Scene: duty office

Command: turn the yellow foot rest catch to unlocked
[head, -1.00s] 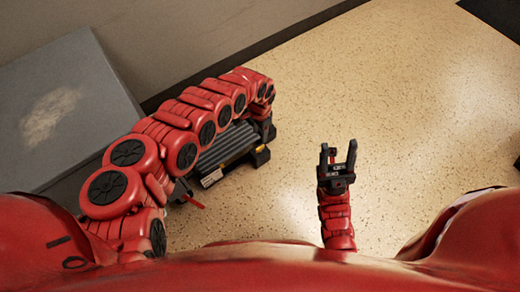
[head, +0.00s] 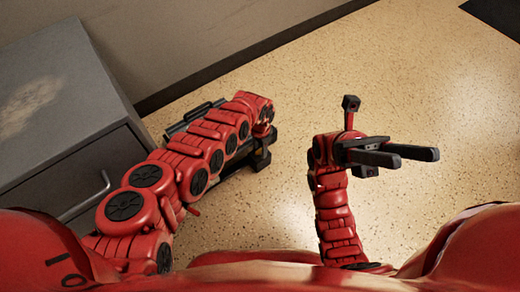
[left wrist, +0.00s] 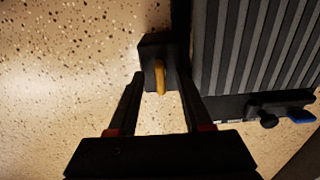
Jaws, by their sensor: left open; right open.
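The yellow catch (left wrist: 160,78) is a small rounded lever on a black block (left wrist: 150,52) at the foot rest's edge, in the left wrist view. The foot rest (left wrist: 255,45) has a ribbed grey top and fills the upper right there. My left gripper (left wrist: 158,88) is open, its fingers on either side of the catch; contact cannot be told. In the head view my left arm covers much of the foot rest (head: 192,117), and the catch cannot be made out clearly. My right gripper (head: 400,155) is open and empty, above the floor to the right.
A black knob (left wrist: 268,121) and a blue part (left wrist: 301,116) sit on the foot rest's side. A grey cabinet (head: 60,100) with a drawer handle stands at left. A wall with dark skirting runs behind. The speckled floor (head: 330,85) is clear to the right.

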